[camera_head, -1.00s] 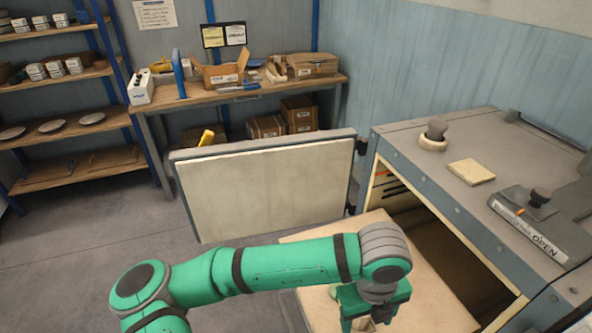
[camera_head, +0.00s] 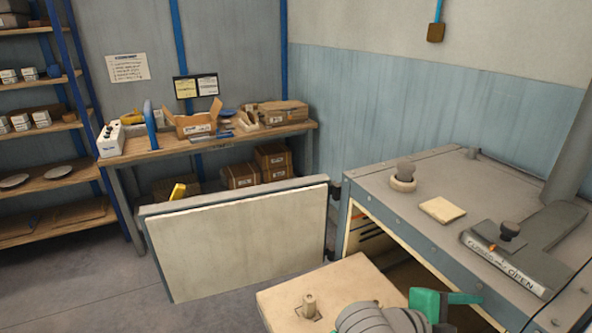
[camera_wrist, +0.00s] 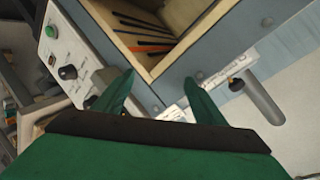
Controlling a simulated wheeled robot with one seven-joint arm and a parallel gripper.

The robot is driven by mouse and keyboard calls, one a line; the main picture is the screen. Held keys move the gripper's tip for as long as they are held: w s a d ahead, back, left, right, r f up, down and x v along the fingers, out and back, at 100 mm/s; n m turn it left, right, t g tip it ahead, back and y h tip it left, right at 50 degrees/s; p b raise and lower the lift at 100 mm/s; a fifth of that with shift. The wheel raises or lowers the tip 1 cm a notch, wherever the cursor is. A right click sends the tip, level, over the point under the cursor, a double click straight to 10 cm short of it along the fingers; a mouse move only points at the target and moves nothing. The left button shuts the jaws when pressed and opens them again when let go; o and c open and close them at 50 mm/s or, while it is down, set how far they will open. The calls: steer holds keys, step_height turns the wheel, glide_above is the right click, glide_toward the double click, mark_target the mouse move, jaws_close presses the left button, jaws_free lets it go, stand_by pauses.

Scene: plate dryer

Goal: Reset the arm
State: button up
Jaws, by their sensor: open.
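My gripper (camera_wrist: 158,88) is open and empty in the wrist view, with its two green fingers apart. In the head view a green part of it (camera_head: 445,300) shows at the bottom edge, right of the pulled-out board, with the fingers not clear there. The plate dryer (camera_head: 372,215) stands at the right. Its big pale door (camera_head: 240,245) stands open to the left. My arm covers part of the board.
The wrist view shows the dryer opening (camera_wrist: 150,45) with coloured strips inside, and a control panel (camera_wrist: 70,60) with knobs. A workbench (camera_head: 215,143) with boxes and a shelf rack (camera_head: 50,155) stand behind. The floor (camera_head: 90,295) at left is clear.

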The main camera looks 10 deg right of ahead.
steer(key=w+a+r+n+t+h, duration=0.35)
steer(key=w+n+t, duration=0.25)
steer(key=n+t, duration=0.45)
steer(key=w+a+f+n+t+y, duration=0.1)
steer(key=a+f+n+t+y, duration=0.35)
steer(key=a+f+n, duration=0.35)
steer(key=s+a+f+n+y, duration=0.3)
steer(key=s+a+f, duration=0.1)
steer(key=a+f, duration=0.1)
steer(key=s+a+f+n+y, duration=0.3)
steer(key=s+a+f+y, duration=0.1)
steer(key=s+a+f, duration=0.1)
steer(key=s+a+f+n+y, duration=0.3)
steer(key=s+a+f, duration=0.1)
steer(key=a+f, duration=0.2)
steer(key=shift+s+n+y, duration=0.25)
steer(key=shift+n+y, duration=0.05)
steer(key=shift+n, duration=0.05)
steer(key=s+a+f+y, duration=0.1)
steer(key=s+a, duration=0.3)
steer(key=s, duration=0.3)
steer(key=s+a+f+m+g, duration=0.1)
steer(key=s+a, duration=0.4)
steer(key=s, duration=0.2)
steer(key=shift+s+y, duration=0.3)
steer(key=shift+y, duration=0.1)
steer(key=shift+a+f, duration=0.1)
